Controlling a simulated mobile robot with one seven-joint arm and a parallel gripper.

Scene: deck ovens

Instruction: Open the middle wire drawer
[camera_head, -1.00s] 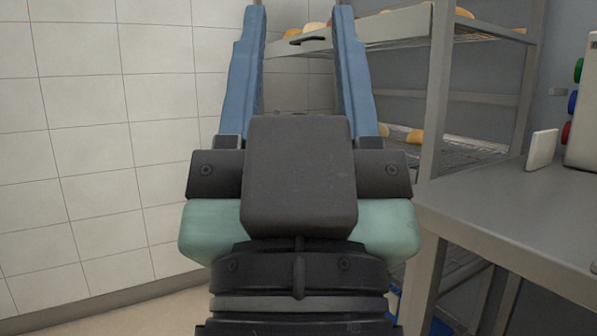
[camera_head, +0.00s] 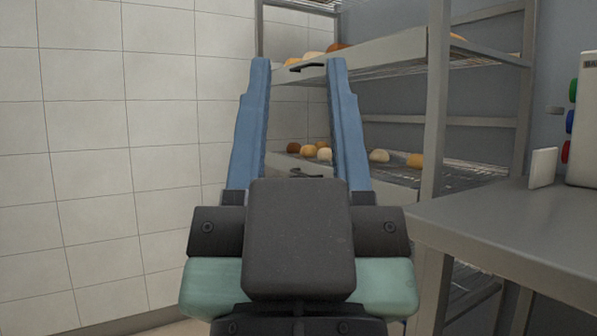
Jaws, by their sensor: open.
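A wire rack holds drawers with bread. One drawer (camera_head: 385,52) has a pale front and a dark handle (camera_head: 306,67); its front looks closed into the rack. A lower drawer (camera_head: 340,168) has a similar dark handle (camera_head: 306,173), seen between my fingers. I cannot tell for sure which is the middle one, as the rack's lower part is mostly hidden. My gripper (camera_head: 298,64) is open and empty, its two blue fingers pointing away from me. In the picture the upper handle lies between the fingertips; contact cannot be judged.
A grey metal counter (camera_head: 510,225) stands at the right, with a white card-like object (camera_head: 542,167) and a pale machine (camera_head: 588,120) with coloured knobs on it. A rack post (camera_head: 436,100) rises beside the counter. A white tiled wall (camera_head: 110,150) fills the left.

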